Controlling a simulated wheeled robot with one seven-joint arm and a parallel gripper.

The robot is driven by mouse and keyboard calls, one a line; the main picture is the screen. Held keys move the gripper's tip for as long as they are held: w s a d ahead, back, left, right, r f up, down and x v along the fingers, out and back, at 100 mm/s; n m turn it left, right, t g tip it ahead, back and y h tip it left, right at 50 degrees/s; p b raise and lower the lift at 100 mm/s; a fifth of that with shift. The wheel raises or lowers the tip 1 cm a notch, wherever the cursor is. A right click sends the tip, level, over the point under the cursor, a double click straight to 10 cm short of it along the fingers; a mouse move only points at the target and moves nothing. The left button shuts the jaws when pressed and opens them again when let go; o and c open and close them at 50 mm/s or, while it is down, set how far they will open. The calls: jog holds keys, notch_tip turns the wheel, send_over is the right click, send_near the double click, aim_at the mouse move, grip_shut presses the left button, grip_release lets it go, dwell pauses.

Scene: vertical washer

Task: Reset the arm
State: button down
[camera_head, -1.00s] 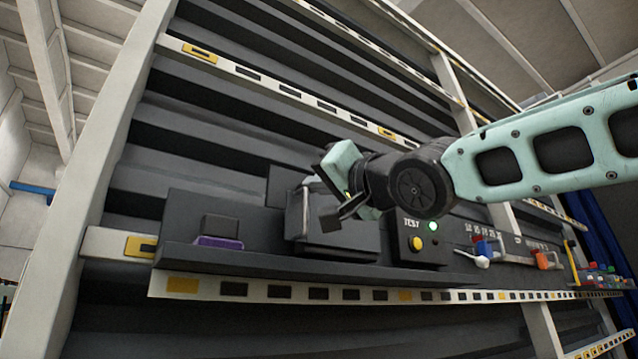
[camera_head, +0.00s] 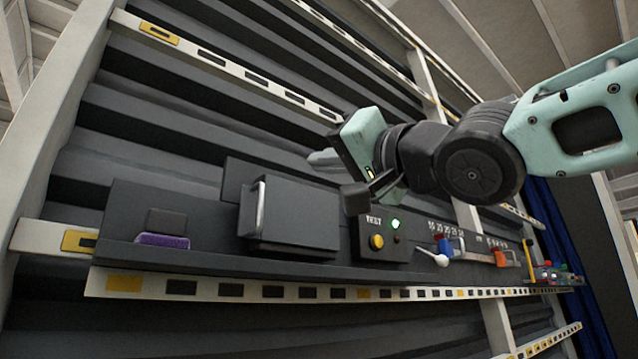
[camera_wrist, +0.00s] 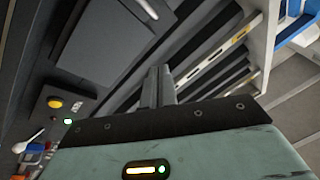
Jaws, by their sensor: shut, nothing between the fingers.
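My gripper (camera_head: 338,168) is at upper centre right in the head view, in front of the dark panel and above the washer equipment. In the wrist view its fingers (camera_wrist: 158,82) are together and empty, pointing at the panel. It is apart from everything. Below and left of it in the head view is a dark box with a lid and a light bar handle (camera_head: 258,208). The control box marked TEST (camera_head: 383,256) has a yellow button (camera_head: 376,241) and a lit green lamp (camera_head: 395,224).
A purple block (camera_head: 162,240) sits at the left of the shelf. A white-tipped lever (camera_head: 440,259), a blue part and an orange clamp (camera_head: 505,257) are to the right. Coloured bottles (camera_head: 555,272) stand at the far right. The space in front of the panel is clear.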

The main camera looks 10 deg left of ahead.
jog(key=w+d+f+g+h+b, duration=0.1)
jog(key=d+f+h, duration=0.15)
jog(key=f, duration=1.05)
jog(key=d+f+g+h+b, duration=0.15)
jog(key=f+h, duration=0.25)
jog(key=f, duration=0.8)
jog(key=w+d+f+g+h+b, duration=0.15)
jog(key=f+h, duration=0.25)
jog(key=f, duration=0.9)
jog(key=s+d+f+n+g+h+b, duration=0.1)
jog(key=s+d+f+g+h, duration=0.1)
jog(key=s+d+f, duration=0.3)
jog(key=s+d+f+n+g+h+b, duration=0.1)
jog(key=s+d+f+g+h, duration=0.1)
jog(key=s+d+f, duration=0.3)
jog(key=s+d+f+n+g+h+b, duration=0.1)
jog(key=s+d+f+g, duration=0.3)
jog(key=s+f, duration=0.6)
notch_tip(320, 180, down, 6)
jog(key=shift+s+d+f+g+h+b, duration=0.3)
jog(key=shift+d+h+b, duration=0.1)
jog(key=shift+d+h, duration=0.25)
